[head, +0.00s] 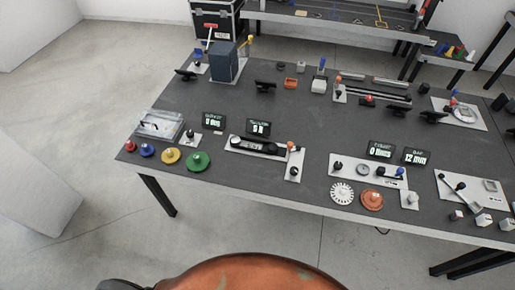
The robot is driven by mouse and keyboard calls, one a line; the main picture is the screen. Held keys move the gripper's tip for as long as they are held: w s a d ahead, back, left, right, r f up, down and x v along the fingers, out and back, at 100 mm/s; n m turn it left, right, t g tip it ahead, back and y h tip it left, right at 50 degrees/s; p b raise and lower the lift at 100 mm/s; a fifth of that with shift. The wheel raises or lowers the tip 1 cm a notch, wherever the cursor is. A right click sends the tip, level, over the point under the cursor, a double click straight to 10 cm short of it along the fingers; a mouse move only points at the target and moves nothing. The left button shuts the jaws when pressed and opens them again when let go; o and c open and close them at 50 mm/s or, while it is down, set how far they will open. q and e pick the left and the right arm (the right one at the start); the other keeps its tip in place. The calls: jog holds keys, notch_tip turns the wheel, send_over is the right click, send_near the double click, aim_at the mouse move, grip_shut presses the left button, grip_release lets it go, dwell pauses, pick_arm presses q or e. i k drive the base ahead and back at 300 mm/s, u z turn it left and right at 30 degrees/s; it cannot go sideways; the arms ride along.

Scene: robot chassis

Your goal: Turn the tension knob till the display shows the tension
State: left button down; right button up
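A small black display (258,128) stands mid-table with a green readout; its label is tiny but looks like tension, and the value looks like 5 N. Another display (214,120) stands to its left; its text is too small to read surely. In front of them is a pale plate with a long dark mechanism (262,147). Another black knob (190,133) sits on a small plate left of the displays. I cannot tell which knob is the tension knob. Neither gripper shows.
The dark table (290,112) holds several other stations. Coloured round knobs, including a green one (198,161), line the front left edge. Two more displays (380,150) (415,156) stand at the right. A blue-grey box (227,63) stands at the back left. Bare tabletop lies around the stations.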

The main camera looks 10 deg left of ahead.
aim_at(294, 171)
jog(key=u, duration=1.7)
jog(key=k, duration=0.35)
jog(key=z, duration=0.65)
